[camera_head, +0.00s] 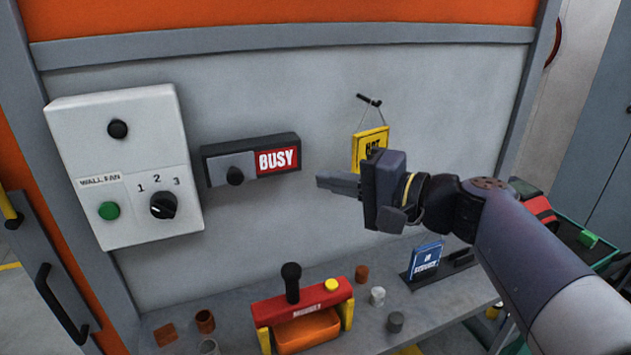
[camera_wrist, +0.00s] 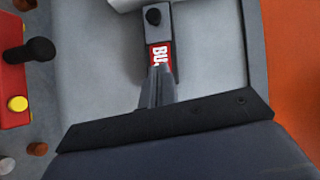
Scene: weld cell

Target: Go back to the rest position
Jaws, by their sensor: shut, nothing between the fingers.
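My gripper (camera_head: 322,180) is in front of the grey wall panel, to the right of the BUSY sign (camera_head: 277,161) and pointing left. Its fingers are shut with nothing between them. They also show in the wrist view (camera_wrist: 157,72), where they overlap part of the BUSY sign (camera_wrist: 158,54). My arm comes in from the lower right. A yellow hanging sign (camera_head: 369,142) is partly hidden behind my gripper.
A white wall fan box (camera_head: 120,200) with a green button and a dial is at left. On the bench below stand a red press (camera_head: 302,304) with a black knob, several small cylinders and a blue sign (camera_head: 426,259). A green-edged tray (camera_head: 606,258) is at right.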

